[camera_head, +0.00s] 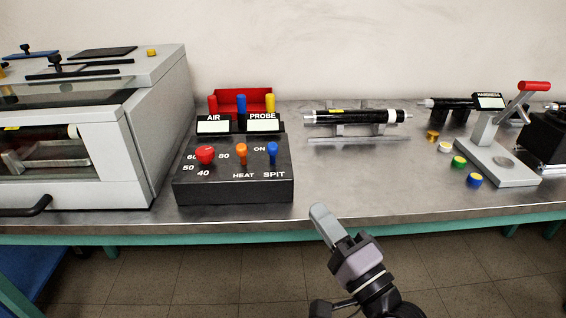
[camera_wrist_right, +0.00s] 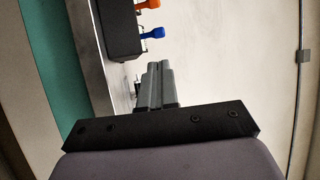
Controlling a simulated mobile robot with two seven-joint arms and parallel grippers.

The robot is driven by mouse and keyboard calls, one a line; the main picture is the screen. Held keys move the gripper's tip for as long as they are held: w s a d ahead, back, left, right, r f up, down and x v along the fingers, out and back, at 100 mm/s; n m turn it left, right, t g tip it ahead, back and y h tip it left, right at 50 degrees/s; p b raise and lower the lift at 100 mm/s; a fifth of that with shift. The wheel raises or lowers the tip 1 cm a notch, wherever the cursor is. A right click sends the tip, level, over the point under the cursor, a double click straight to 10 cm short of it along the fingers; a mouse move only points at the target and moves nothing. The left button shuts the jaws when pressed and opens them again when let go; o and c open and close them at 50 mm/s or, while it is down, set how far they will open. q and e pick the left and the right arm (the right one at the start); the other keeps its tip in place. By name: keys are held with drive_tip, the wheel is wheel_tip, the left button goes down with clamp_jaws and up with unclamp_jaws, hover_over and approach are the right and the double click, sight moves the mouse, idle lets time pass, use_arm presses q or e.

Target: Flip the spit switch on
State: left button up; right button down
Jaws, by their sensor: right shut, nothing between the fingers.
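The spit switch (camera_head: 272,153) is a blue lever on the front right of a black control box (camera_head: 232,188), above the label SPIT and beside the label ON. It also shows in the right wrist view as a blue knob (camera_wrist_right: 153,33), sticking out sideways from the box. My right gripper (camera_head: 319,210) is shut and empty, in front of the table edge and to the right of the box. In the right wrist view its closed fingers (camera_wrist_right: 158,68) point toward the area beside the blue switch, apart from it. My left gripper is not in view.
Next to the spit switch is the orange heat switch (camera_head: 241,153), then a red dial (camera_head: 205,154). A white oven-like cabinet (camera_head: 90,170) stands left of the box. A black roller on a stand (camera_head: 350,117) lies behind right. The table front right of the box is clear.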

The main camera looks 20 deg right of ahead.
sight(275, 152)
drive_tip(key=x, duration=1.3)
drive_tip(key=shift+w, duration=0.15)
drive_tip(key=shift+r+p, duration=0.1)
drive_tip(key=shift+p, duration=0.3)
